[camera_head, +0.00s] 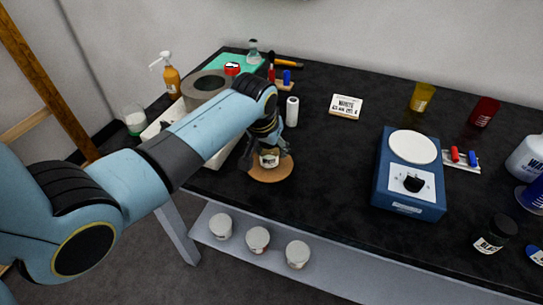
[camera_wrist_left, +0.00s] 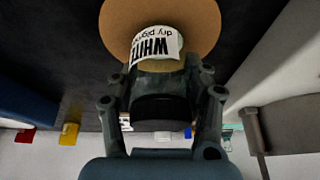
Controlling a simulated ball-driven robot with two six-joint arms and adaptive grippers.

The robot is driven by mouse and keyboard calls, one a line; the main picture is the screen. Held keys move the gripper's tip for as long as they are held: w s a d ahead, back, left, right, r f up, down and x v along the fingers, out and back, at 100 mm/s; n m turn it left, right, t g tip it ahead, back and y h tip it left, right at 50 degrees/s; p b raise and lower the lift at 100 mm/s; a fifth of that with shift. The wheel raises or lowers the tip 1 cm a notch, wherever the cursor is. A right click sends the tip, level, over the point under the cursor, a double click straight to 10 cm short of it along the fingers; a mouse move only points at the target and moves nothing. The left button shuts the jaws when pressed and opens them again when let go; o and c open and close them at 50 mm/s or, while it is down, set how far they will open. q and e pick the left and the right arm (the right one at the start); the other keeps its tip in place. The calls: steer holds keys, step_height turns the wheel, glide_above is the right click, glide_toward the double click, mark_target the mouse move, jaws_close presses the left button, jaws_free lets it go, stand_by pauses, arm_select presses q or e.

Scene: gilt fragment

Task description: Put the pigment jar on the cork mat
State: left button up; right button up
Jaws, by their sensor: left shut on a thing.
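The pigment jar (camera_head: 269,160), with a white label and a dark lid, is at the round brown cork mat (camera_head: 272,176) near the table's front edge. My left gripper (camera_head: 266,150) is shut on the jar from above. In the left wrist view the jar (camera_wrist_left: 156,44) shows its label reading "WHITE dry pigment", between the fingers of the gripper (camera_wrist_left: 162,85), with the cork mat (camera_wrist_left: 205,22) behind its base. The jar looks upright over the mat. I cannot tell whether its base touches the mat. My right gripper is not in view.
A blue device with a white round plate (camera_head: 408,185) stands right of the mat. A black-lidded jar labelled "BLACK" (camera_head: 490,240) is at the far right. The dark table between mat and device is clear.

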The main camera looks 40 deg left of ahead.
arm_select(q)
steer(key=shift+f, duration=0.1)
steer(key=o, duration=1.3)
steer(key=shift+f, duration=0.1)
steer(key=shift+r, duration=0.25)
steer(key=a+p+v, duration=0.1)
steer(key=v, duration=1)
steer(key=shift+s+d+r, duration=0.2)
steer(key=shift+d+r, duration=0.15)
steer(key=shift+d, duration=0.15)
